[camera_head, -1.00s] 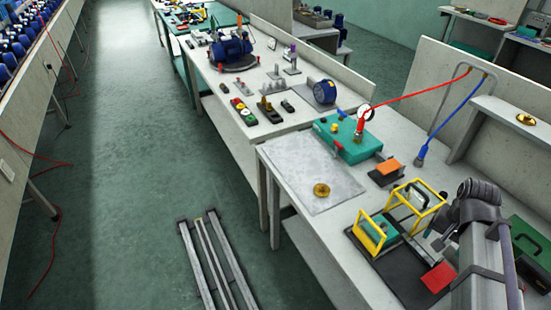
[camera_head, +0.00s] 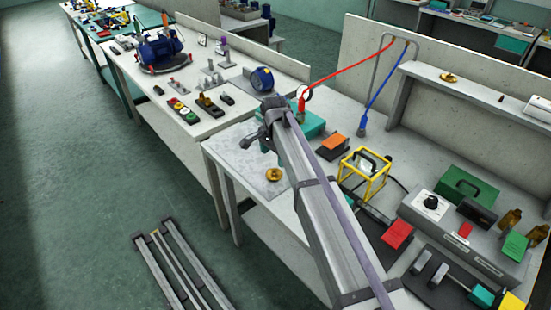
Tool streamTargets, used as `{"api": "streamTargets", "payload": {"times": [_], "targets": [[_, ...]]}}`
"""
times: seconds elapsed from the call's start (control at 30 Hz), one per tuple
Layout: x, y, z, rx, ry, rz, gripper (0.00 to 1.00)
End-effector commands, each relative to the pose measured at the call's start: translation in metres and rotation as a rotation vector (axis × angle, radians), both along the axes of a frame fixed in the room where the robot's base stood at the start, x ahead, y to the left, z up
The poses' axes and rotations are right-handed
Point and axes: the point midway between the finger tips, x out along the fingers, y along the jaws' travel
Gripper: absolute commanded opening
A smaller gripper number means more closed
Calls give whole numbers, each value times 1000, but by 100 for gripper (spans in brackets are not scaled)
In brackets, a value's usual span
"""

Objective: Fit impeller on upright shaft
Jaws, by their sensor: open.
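A brass-coloured impeller (camera_head: 274,175) lies flat on a pale grey mat (camera_head: 232,158) at the near bench's left end. My gripper (camera_head: 246,141) shows small at the end of my arm, to the upper left of the impeller, apparently above the mat and apart from the impeller. It is open, with nothing seen in it. A similar brass part (camera_head: 449,78) sits on the raised shelf at right. An upright piece with a purple top (camera_head: 225,50) stands on the farther bench; I cannot tell whether it is the shaft. My arm partly hides the teal box.
A yellow frame (camera_head: 365,170) stands right of my arm. A blue motor (camera_head: 262,79) and a larger blue pump (camera_head: 160,52) stand on the farther bench. The floor at left is mostly clear.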

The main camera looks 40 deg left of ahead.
Motion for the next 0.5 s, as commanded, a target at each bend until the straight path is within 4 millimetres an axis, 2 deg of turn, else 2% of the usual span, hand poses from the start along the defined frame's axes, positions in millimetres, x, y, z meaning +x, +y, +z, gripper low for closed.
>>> {"api": "streamTargets", "payload": {"times": [0.27, 0.5], "targets": [[-1, 1, -4, 0, 0, -5, 81], [0, 0, -19, 0, 0, -5, 81]]}}
